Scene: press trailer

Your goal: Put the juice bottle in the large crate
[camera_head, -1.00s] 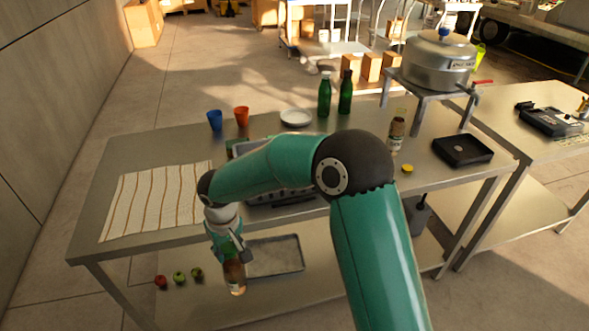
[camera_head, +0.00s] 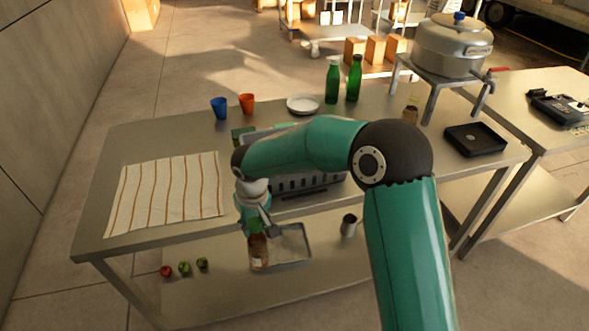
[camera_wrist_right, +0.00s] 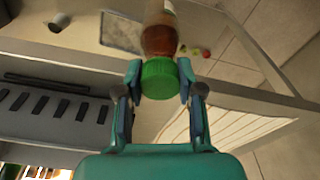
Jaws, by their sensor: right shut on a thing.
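The juice bottle (camera_head: 258,252), with amber-brown contents, hangs upright in my right gripper (camera_head: 262,230), in front of the table's front edge and over the lower shelf. In the right wrist view, the gripper (camera_wrist_right: 160,82) is shut on its green cap (camera_wrist_right: 159,78), and the bottle's body (camera_wrist_right: 158,38) extends beyond. The large grey slotted crate (camera_head: 308,184) stands on the table, behind my right arm and partly hidden by it. It also shows at the left of the wrist view (camera_wrist_right: 50,112). My left gripper is not in view.
A striped cloth (camera_head: 167,195) lies left of the crate. Cups, a plate (camera_head: 303,105) and two green bottles (camera_head: 333,80) stand at the back. A black tray (camera_head: 475,140) is at the right. A shallow tray (camera_head: 292,246) and a metal cup (camera_head: 349,225) are on the lower shelf.

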